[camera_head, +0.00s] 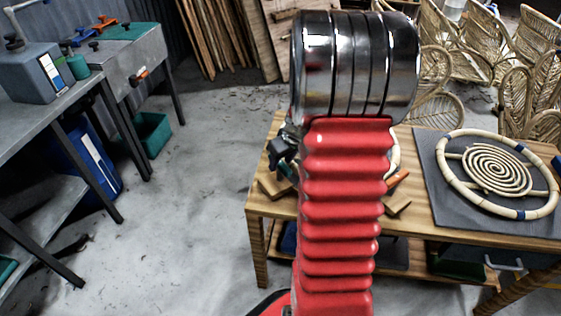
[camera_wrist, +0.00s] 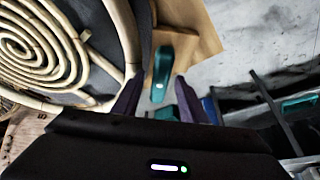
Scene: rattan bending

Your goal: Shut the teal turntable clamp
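The teal clamp (camera_wrist: 163,66) shows in the wrist view as a long teal handle with a pale spot near its lower end. It lies against a light wooden piece, to the right of a coiled rattan ring (camera_wrist: 125,35). I cannot tell whether the clamp is open or shut. My gripper (camera_wrist: 157,97) has its two dark fingers apart, one on each side of the handle's lower part. A gap shows between handle and fingers; contact is not clear. In the head view my arm hides most of the turntable and the clamp.
An orange handle (camera_head: 397,180) sticks out beside my arm. A metal table (camera_head: 135,58) with more clamps stands at left. The floor between is clear.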

